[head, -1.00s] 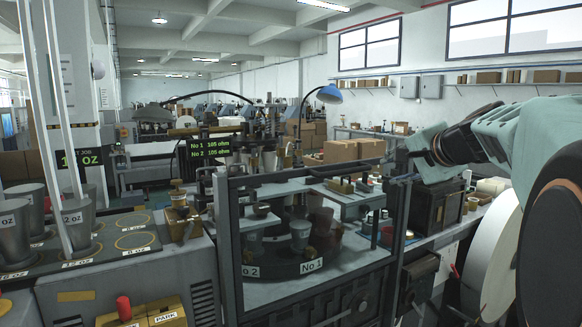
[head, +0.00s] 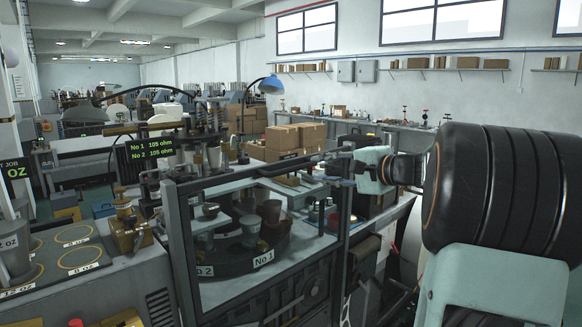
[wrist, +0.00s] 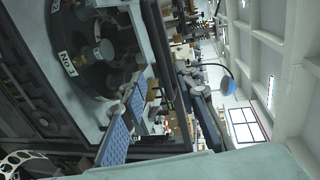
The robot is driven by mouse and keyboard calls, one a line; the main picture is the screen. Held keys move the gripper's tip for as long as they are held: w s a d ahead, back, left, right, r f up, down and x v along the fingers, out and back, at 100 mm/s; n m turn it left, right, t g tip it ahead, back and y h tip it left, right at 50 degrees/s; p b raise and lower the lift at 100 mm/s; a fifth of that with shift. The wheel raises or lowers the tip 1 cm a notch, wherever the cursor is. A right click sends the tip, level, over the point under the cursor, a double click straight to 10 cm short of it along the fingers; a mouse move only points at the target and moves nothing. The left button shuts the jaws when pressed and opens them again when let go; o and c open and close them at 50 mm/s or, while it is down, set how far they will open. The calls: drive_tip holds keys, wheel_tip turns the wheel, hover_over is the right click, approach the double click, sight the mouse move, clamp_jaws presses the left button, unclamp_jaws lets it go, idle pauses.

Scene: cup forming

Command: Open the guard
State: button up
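The guard (head: 182,250) is a dark grey frame with a see-through panel. It stands across the front of the machine, in front of the turntable with cups, and looks shut. My gripper (head: 335,165) is at the guard's upper right corner in the head view. A post of the guard (wrist: 158,35) runs between the fingers in the picture. I cannot tell whether the fingers touch it.
The turntable (wrist: 83,45) carries cups behind the guard. A cup plate (head: 85,245) with ring marks is at the left, beside a brass fixture (head: 128,228). A blue lamp (head: 270,85) and boxes (head: 295,135) stand behind the machine.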

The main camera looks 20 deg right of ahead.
sight(297, 169)
drive_tip(key=p+x, duration=0.3)
drive_tip(key=x, duration=0.7)
drive_tip(key=shift+w, duration=0.25)
clamp_jaws()
